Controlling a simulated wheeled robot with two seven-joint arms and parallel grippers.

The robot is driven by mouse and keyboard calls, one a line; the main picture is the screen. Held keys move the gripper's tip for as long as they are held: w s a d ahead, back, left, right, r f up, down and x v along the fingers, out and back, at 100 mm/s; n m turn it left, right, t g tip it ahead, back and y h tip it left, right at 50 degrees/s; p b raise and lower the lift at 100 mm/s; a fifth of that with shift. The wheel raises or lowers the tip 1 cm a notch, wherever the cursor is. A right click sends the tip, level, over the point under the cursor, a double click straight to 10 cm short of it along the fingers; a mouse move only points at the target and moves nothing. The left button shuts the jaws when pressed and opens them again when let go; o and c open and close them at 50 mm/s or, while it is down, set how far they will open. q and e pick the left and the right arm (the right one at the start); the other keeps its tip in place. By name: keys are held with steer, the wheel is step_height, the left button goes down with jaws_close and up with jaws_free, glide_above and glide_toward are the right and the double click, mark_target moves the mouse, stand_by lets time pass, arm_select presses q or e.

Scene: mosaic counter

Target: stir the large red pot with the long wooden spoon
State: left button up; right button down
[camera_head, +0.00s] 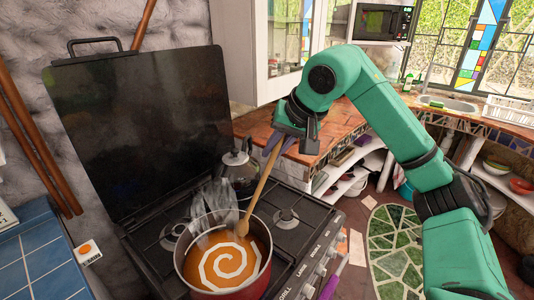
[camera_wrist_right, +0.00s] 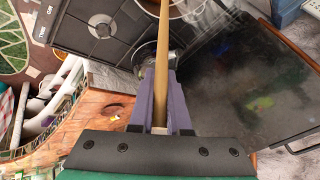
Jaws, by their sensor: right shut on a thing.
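The large red pot (camera_head: 258,284) stands on the stove at the bottom of the head view. It holds orange soup with a pale spiral on its surface, and steam rises from it. The long wooden spoon (camera_head: 258,189) slants down into the pot, and its lower end is hidden in the soup near the far right side. My right gripper (camera_head: 274,146) is shut on the spoon's upper handle, above and behind the pot. In the right wrist view, the purple fingers pinch the spoon handle (camera_wrist_right: 162,55) between them. My left gripper is not in view.
The black stove (camera_head: 284,249) has a raised dark lid (camera_head: 130,110) behind it. A kettle (camera_head: 240,170) stands on it beyond the pot, close to the spoon. A blue tiled counter (camera_head: 45,262) lies left. A wooden counter (camera_head: 330,128) runs behind my right arm.

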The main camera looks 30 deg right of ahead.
mark_target(257, 190)
steer(key=f, duration=0.1)
steer(key=a+f+b, duration=0.1)
steer(key=f, duration=0.1)
steer(key=shift+w+a, duration=0.15)
steer(key=shift+a, duration=0.05)
arm_select(q)
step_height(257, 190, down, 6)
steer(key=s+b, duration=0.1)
steer(key=b, duration=0.3)
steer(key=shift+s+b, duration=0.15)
steer(key=shift+b, duration=0.15)
arm_select(e)
steer(key=shift+w+a+f, duration=0.1)
steer(key=shift+a+f, duration=0.45)
steer(key=shift+f, duration=0.75)
steer(key=shift+w+a+f, duration=0.1)
steer(key=shift+a+f, duration=0.5)
steer(key=shift+f, duration=0.65)
steer(key=shift+w+a+f, duration=0.1)
steer(key=shift+a+f, duration=0.45)
steer(key=shift+f, duration=0.75)
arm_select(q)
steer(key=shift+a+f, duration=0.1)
